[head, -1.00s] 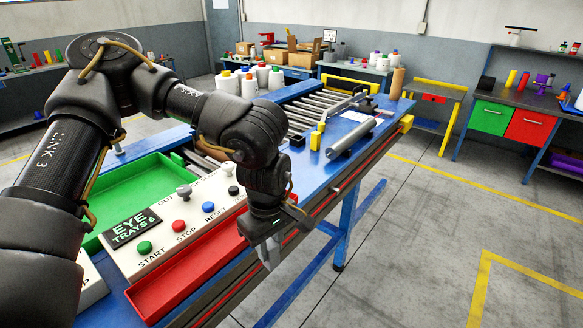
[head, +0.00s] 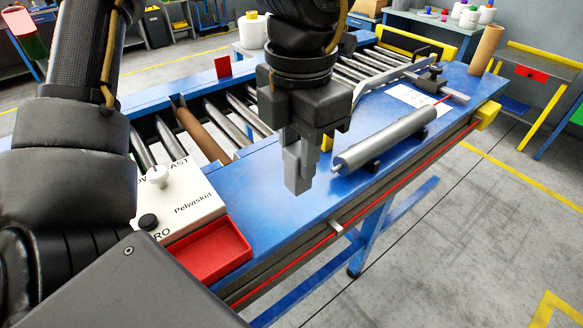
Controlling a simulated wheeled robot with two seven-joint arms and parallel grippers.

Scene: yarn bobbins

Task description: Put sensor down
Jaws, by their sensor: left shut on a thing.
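My left gripper (head: 298,182) points down over the blue tabletop (head: 262,212), in the middle of the head view. Its grey fingers are shut on the sensor. The sensor itself hardly shows; the fingers and the gripper body hide it. The fingertips appear above the bare blue surface, left of a grey cylinder (head: 385,140); I cannot tell the exact height. My right gripper is out of view.
The grey cylinder lies on black supports, close to the right of the gripper. A yellow part (head: 327,142) is half hidden behind the gripper. A white control box (head: 185,205) and red tray (head: 213,250) stand at left front. Rollers and a brown tube (head: 203,135) lie behind.

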